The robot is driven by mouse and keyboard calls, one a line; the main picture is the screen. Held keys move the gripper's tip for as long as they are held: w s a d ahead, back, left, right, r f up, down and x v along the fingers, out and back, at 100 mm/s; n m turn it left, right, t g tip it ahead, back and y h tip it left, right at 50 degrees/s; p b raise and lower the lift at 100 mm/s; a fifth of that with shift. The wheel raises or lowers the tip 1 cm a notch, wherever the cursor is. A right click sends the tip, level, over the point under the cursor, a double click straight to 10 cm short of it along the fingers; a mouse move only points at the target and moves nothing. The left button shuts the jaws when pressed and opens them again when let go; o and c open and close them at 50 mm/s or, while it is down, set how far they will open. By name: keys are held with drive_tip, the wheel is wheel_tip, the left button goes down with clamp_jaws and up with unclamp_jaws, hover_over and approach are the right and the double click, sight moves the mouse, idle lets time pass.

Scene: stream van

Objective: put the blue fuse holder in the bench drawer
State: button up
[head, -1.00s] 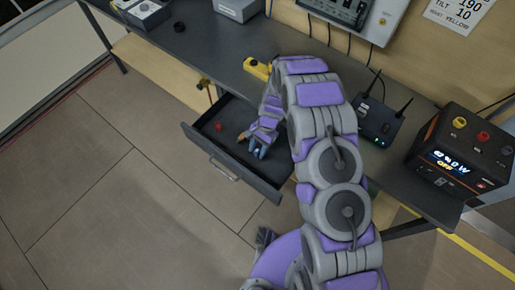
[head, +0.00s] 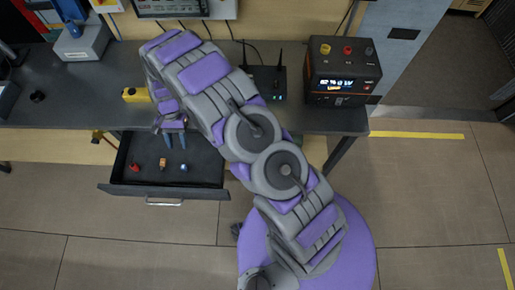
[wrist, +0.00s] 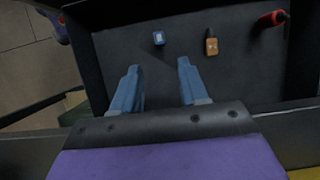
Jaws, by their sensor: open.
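The blue fuse holder (head: 184,167) lies on the floor of the open bench drawer (head: 205,178). In the wrist view, the blue fuse holder (wrist: 158,37) is beyond my fingertips, roughly in line with the gap between them. My gripper (head: 176,146) is over the back part of the drawer, pointing toward its front. In the wrist view, my gripper (wrist: 159,64) has its two blue fingers apart with nothing between them. The fuse holder appears clear of both fingers.
An orange part (head: 162,163) and a red part (head: 135,167) also lie in the drawer. On the bench (head: 60,110) are a yellow item (head: 136,94), a black router (head: 265,85) and a power supply (head: 343,75). The floor in front of the drawer is clear.

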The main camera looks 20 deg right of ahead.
drive_tip(key=s+d+r+n, duration=0.1)
drive_tip(key=s+d+r, duration=0.2)
drive_tip(key=d+r, duration=0.35)
drive_tip(key=s+d+r+n+t, duration=0.1)
drive_tip(key=s+d+r, duration=0.25)
drive_tip(key=r, duration=0.55)
drive_tip(key=s+d+r, duration=0.4)
drive_tip(key=d+r, duration=0.1)
drive_tip(key=r, duration=0.3)
drive_tip(key=s+d+r, duration=0.2)
drive_tip(key=s+d, duration=0.1)
drive_tip(key=s, duration=0.4)
drive_tip(key=s+d+r+n+t+h, duration=0.1)
drive_tip(key=s+d+r, duration=0.1)
drive_tip(key=s, duration=0.5)
drive_tip(key=s+d+r+n, duration=0.1)
drive_tip(key=s+d+r, duration=0.2)
drive_tip(key=s+d, duration=0.2)
drive_tip(key=shift+s+t+h, duration=0.3)
drive_tip(key=shift+s+h, duration=0.1)
drive_tip(key=shift+s, duration=0.85)
drive_tip(key=shift+a+n, duration=0.1)
drive_tip(key=shift+n, duration=0.2)
